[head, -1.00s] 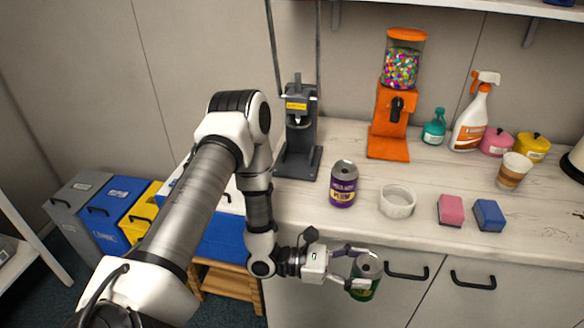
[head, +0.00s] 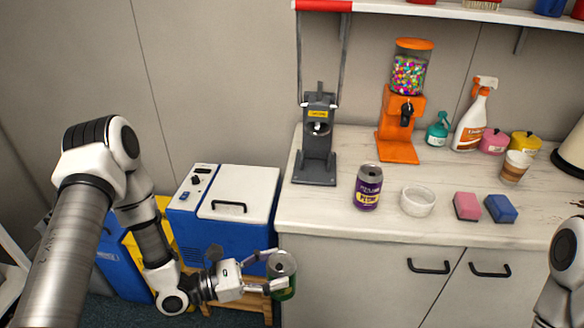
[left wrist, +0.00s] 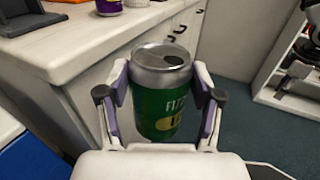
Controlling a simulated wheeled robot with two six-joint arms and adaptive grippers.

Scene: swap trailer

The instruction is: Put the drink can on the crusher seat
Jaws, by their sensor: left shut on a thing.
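My left gripper (head: 262,274) is shut on a green drink can (head: 283,277) with a silver top. It holds the can upright in front of the counter's left end, below the counter top. In the left wrist view the green can (left wrist: 161,95) sits between both fingers, its lid facing the camera. The crusher (head: 316,140) is a dark grey stand with a yellow label and a tall lever frame with a red bar (head: 322,6). Its seat low on the front looks empty. A purple can (head: 368,188) stands on the counter right of the crusher.
On the counter (head: 330,215) are a white ring dish (head: 417,203), pink (head: 467,206) and blue (head: 500,208) sponges, and an orange candy dispenser (head: 398,130). A blue and white cooler (head: 225,205) stands left of the counter. The counter front between crusher and purple can is clear.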

